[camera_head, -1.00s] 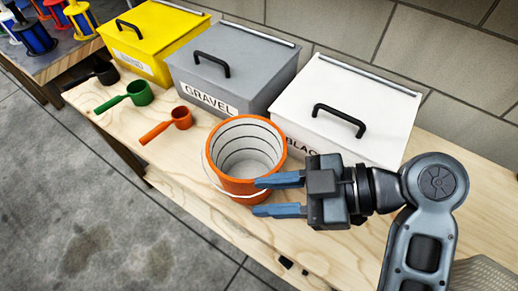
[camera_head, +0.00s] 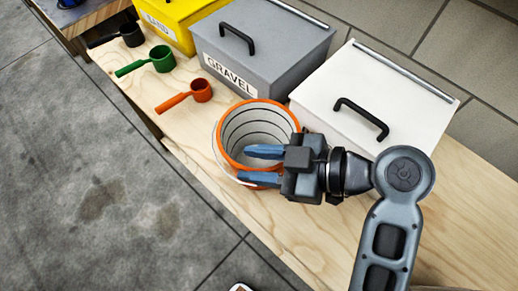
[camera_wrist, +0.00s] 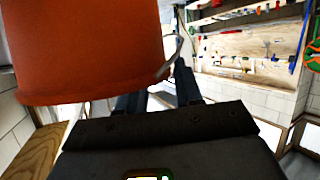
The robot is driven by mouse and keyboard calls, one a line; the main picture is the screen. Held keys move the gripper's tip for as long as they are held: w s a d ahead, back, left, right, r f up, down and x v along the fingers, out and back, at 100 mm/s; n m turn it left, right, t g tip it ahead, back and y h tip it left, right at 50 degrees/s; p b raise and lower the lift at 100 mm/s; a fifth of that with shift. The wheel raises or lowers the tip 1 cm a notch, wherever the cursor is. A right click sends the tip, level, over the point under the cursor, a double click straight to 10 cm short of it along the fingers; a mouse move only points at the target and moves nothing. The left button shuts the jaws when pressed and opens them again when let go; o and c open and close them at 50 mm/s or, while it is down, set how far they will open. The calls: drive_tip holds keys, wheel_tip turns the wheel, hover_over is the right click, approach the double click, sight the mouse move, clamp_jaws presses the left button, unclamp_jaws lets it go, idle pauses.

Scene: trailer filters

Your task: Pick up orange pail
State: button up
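The orange pail (camera_head: 256,127) stands upright on the wooden bench, with a pale ringed inside and a thin white wire handle. My gripper (camera_head: 244,164) reaches in from the right with two blue fingers apart. In the head view the far finger overlaps the pail's opening and the near finger overlaps its front rim. I cannot tell whether they straddle the wall. In the wrist view the pail (camera_wrist: 85,50) fills the upper left, close to the dark fingers. Part of the rim is hidden behind my gripper.
Yellow, grey "GRAVEL" (camera_head: 260,45) and white (camera_head: 370,95) lidded bins line the back of the bench (camera_head: 200,125). Orange (camera_head: 201,90), green (camera_head: 162,58) and black (camera_head: 132,34) scoops lie to the left. Open floor (camera_head: 90,170) lies in front.

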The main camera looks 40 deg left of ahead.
drive_tip(key=shift+x, duration=0.8)
drive_tip(key=shift+c, duration=0.2)
clamp_jaws()
idle(0.6)
